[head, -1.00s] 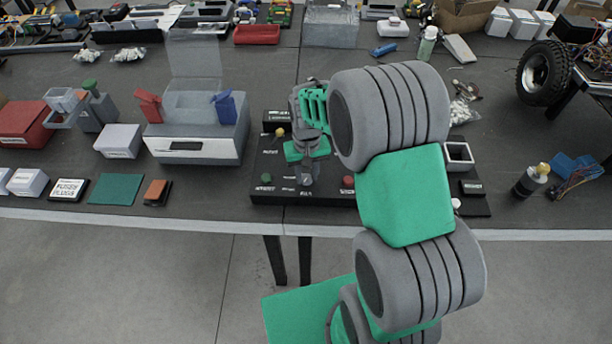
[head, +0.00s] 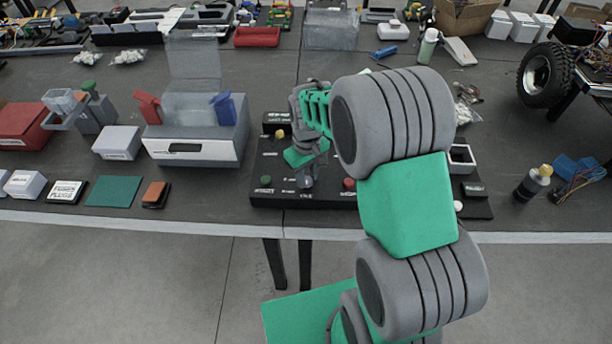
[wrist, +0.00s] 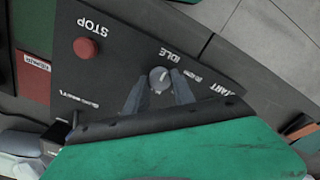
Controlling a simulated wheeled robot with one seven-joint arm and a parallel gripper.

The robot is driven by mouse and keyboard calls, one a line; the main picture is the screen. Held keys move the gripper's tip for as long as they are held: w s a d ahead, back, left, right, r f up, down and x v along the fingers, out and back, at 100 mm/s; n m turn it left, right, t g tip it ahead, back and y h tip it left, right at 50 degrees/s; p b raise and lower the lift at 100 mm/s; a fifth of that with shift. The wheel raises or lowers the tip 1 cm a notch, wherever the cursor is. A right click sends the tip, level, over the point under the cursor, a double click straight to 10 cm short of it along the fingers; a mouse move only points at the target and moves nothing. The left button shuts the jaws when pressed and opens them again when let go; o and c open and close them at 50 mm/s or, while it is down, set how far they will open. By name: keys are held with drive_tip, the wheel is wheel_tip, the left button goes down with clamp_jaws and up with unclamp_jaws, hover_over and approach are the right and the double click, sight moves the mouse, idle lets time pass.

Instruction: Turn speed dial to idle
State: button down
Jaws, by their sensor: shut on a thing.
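The speed dial (wrist: 159,79) is a round grey knob with a pale mark on its top, on a black control panel (wrist: 125,60). The mark appears to point roughly toward the IDLE label (wrist: 170,54), but it is small. My gripper (wrist: 159,86) is shut on the dial, with one grey finger on each side. In the head view my gripper (head: 305,176) reaches down to the dial (head: 304,183) at the panel's front edge, and partly hides it. The other labels around the dial are only partly readable.
A red STOP button (wrist: 86,47) sits beside the dial on the panel. In the head view a green button (head: 266,181) is to its left and a yellow knob (head: 280,133) behind. A grey machine with a clear lid (head: 195,150) stands to the left.

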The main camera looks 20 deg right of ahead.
sight(307, 179)
drive_tip(key=c, duration=1.1)
unclamp_jaws()
drive_tip(key=shift+o, duration=0.2)
wheel_tip(307, 179, up, 8)
drive_tip(key=shift+f+b, duration=0.1)
drive_tip(key=shift+b, duration=0.5)
